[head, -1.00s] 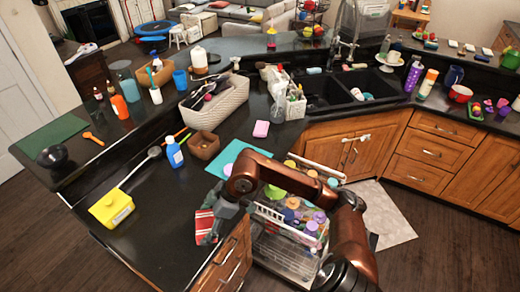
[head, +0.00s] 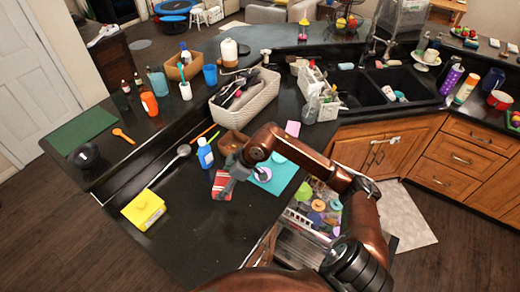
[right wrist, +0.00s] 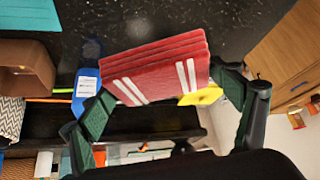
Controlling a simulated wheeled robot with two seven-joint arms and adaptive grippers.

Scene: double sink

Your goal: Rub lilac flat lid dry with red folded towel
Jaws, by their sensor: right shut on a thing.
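The red folded towel (head: 222,186), with white stripes, is held in my right gripper (head: 232,176). In the right wrist view the towel (right wrist: 158,72) sits between the two green finger pads, its layers stacked. In the head view the towel is over the dark counter, left of the teal mat (head: 287,182); I cannot tell how high it is. My forearm passes in front of part of the mat. My left gripper is not in view.
A brown box (head: 234,143) and a blue bottle (head: 205,154) stand behind the gripper. A yellow container (head: 144,209) stands at the left. An open dishwasher rack (head: 312,220) with several colored items is at the front right. The counter between yellow container and towel is clear.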

